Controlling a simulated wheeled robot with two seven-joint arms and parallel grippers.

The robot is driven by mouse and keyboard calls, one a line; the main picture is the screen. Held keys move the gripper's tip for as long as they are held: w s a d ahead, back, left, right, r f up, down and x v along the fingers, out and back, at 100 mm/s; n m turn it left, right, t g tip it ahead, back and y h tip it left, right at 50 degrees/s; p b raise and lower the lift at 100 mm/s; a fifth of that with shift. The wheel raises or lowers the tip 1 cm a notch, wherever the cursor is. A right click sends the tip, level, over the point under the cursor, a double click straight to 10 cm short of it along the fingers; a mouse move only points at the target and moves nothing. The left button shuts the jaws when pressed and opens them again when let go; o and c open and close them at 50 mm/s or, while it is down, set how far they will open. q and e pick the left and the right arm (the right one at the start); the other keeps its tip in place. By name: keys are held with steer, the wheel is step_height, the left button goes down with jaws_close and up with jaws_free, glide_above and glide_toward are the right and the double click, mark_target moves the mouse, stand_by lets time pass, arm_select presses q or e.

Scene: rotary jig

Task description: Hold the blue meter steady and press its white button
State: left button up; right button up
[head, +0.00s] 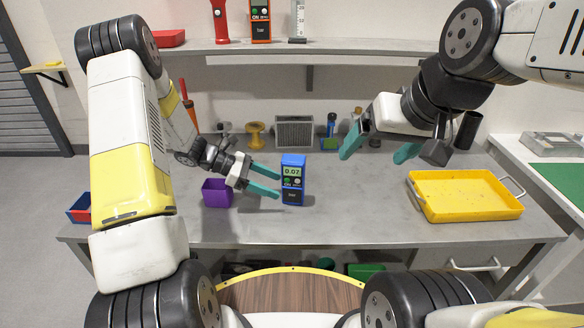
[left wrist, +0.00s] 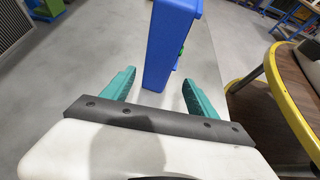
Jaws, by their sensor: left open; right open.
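The blue meter (head: 293,180) stands upright on the grey table near the middle. Its display reads 0.07, with a green and a white button below it on the face toward me. My left gripper (head: 271,182) is open just left of the meter, its teal fingers pointing at the meter's side. In the left wrist view, the meter (left wrist: 168,45) stands ahead of the open left gripper (left wrist: 158,90), beyond and between the fingertips; contact cannot be told. My right gripper (head: 376,148) is open and empty, raised above the table to the right of the meter.
A purple bin (head: 217,193) stands left of the meter, near my left gripper. A yellow tray (head: 465,196) lies at the right. A yellow spool (head: 256,135) and a grey filter box (head: 294,132) stand at the back. An orange meter (head: 260,20) is on the shelf.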

mark_target(290, 191)
arm_select(q)
steer(key=shift+x, duration=3.2)
steer(key=c, duration=1.1)
arm_select(e)
jaws_close()
